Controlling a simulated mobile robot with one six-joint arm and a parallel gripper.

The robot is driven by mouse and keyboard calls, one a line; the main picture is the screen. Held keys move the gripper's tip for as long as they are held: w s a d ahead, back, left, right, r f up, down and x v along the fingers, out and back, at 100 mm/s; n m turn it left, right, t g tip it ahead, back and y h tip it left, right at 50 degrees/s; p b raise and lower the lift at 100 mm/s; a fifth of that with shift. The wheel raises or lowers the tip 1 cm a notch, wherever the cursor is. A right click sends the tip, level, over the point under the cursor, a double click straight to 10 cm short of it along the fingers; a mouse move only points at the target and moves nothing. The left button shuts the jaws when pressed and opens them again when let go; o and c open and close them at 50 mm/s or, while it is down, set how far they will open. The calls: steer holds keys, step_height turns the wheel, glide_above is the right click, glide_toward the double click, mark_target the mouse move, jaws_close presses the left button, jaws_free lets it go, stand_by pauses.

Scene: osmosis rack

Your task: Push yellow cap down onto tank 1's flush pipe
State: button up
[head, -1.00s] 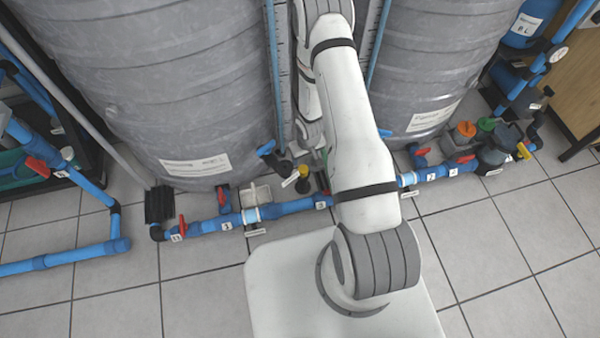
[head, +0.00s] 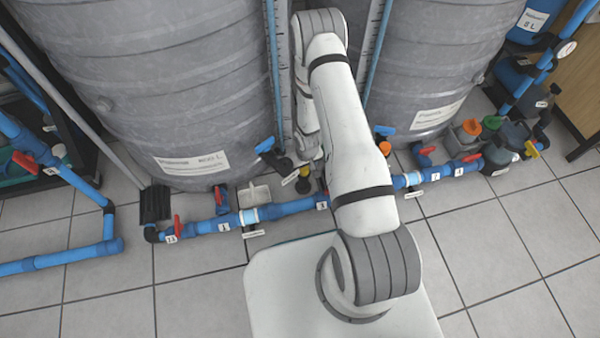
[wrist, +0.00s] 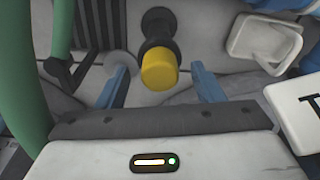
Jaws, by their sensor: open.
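The yellow cap (wrist: 159,71) shows in the wrist view at the near end of a black pipe fitting (wrist: 157,28). I cannot tell how far down on the pipe it sits. My gripper (wrist: 158,78) is open, with one blue finger on each side of the cap and gaps between. In the head view the cap (head: 304,171) is a small yellow spot low between the two tanks, beside my arm. My arm mostly hides the gripper there. The big grey tank (head: 170,80) stands on the left, another grey tank (head: 430,60) on the right.
A blue pipe line (head: 290,208) with red-handled valves runs along the tank feet. In the wrist view a white box-like part (wrist: 265,42) and a white label plate (wrist: 300,110) lie to the right; a green tube (wrist: 20,70) is at left. The tiled floor (head: 190,285) in front is clear.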

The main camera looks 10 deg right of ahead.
steer(key=shift+f, duration=0.1)
steer(key=shift+c, duration=0.5)
steer(key=c, duration=0.9)
